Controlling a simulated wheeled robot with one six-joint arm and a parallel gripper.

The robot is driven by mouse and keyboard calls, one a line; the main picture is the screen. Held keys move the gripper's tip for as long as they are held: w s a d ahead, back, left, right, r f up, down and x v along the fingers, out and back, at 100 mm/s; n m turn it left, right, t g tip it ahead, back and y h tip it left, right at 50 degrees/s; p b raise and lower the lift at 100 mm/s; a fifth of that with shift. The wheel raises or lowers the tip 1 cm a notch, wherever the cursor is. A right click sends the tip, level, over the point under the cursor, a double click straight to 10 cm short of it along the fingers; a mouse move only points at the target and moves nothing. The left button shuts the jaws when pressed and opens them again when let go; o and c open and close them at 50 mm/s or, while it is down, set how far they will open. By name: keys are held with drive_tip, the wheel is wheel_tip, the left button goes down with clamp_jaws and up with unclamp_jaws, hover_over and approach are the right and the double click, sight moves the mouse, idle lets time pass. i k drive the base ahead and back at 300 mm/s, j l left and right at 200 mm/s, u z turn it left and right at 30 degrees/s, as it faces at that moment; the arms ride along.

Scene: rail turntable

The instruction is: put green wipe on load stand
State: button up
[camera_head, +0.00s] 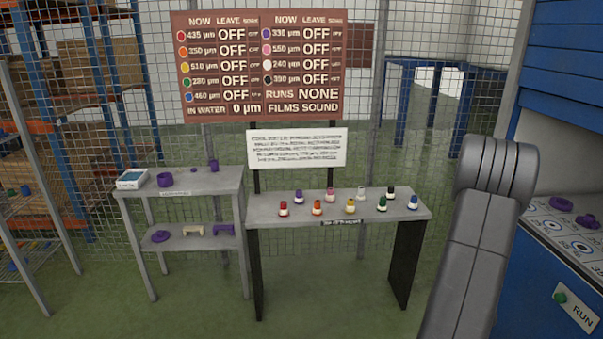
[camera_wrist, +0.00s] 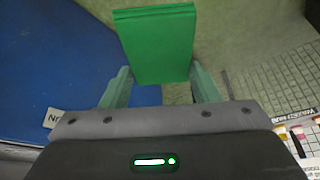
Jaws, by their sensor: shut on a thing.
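The green wipe (camera_wrist: 154,45) is a flat green block in the wrist view. My gripper (camera_wrist: 161,84) has its two pale green fingers on either side of the wipe's near end and is shut on it. The wipe sticks out beyond the fingertips. The head view shows neither the gripper nor the wipe, only my grey arm at the right. No stand is readably labelled as the load stand, so I cannot tell which it is.
In the head view, a grey table (camera_head: 270,211) carries several small colour-banded bottles. Left of it, a two-shelf grey stand (camera_head: 220,180) holds purple items and a small device (camera_head: 132,179). A blue machine (camera_head: 545,255) with a RUN button stands right. Mesh fence stands behind.

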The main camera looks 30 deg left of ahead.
sight(221, 182)
drive_tip(key=i+j+u, duration=0.1)
drive_tip(key=j+u, duration=0.3)
drive_tip(key=i+j+u, duration=0.15)
drive_tip(key=u, duration=0.25)
drive_tip(key=i+j+u, duration=0.2)
drive_tip(key=u, duration=0.2)
drive_tip(key=i+j+u, duration=0.15)
drive_tip(key=u, duration=0.2)
drive_tip(key=i+j+u, duration=0.25)
drive_tip(key=i, duration=0.55)
drive_tip(key=i+u, duration=0.2)
drive_tip(key=i, duration=0.6)
